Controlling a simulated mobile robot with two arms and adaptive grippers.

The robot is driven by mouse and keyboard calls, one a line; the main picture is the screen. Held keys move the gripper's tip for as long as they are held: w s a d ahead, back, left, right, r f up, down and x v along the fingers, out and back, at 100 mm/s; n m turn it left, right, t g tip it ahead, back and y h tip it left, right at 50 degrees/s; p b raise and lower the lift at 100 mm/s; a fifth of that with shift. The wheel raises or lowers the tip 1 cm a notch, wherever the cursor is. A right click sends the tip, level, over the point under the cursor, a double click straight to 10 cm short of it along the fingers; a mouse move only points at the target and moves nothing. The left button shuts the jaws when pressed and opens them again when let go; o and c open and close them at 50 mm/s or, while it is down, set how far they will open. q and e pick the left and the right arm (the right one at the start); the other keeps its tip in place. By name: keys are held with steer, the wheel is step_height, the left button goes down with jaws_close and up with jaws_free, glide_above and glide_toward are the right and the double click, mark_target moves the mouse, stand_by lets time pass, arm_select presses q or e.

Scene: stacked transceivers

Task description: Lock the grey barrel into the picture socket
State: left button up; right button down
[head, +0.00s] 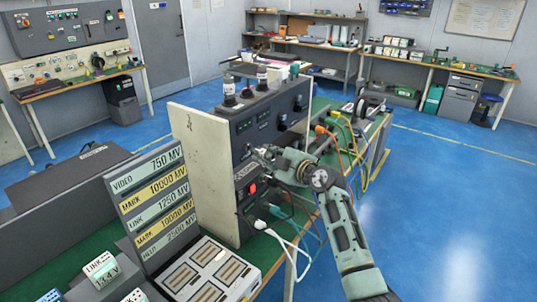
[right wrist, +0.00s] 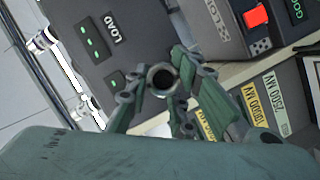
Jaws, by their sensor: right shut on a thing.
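My right gripper (head: 262,152) reaches in from the right to the front of the dark transceiver stack (head: 270,118). In the right wrist view the right gripper (right wrist: 162,84) is shut on the grey barrel (right wrist: 162,77), whose round, dark open end faces the camera. The barrel is too small to make out in the head view. Silver connectors (right wrist: 42,40) stick out of the dark panel at the left of the wrist view. I cannot tell which socket is the picture socket, or whether the barrel touches one. My left gripper is not in view.
A pale upright board (head: 205,170) stands beside the stack. A label rack (head: 155,200) stands front left. A red switch (right wrist: 256,16) is on the lower unit. Orange and yellow cables (head: 350,135) hang to the right, and a white cable (head: 292,245) hangs below. Open blue floor lies right.

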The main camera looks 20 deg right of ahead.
steer(key=shift+w+a, duration=0.25)
steer(key=shift+w, duration=0.05)
stand_by(0.4)
steer(key=shift+w+a, duration=0.2)
steer(key=shift+w, duration=0.05)
steer(key=shift+w+a, duration=0.25)
steer(key=shift+w, duration=0.05)
steer(key=shift+p, duration=0.55)
steer(key=c, duration=2.2)
jaws_free()
steer(key=shift+r, duration=0.1)
jaws_close()
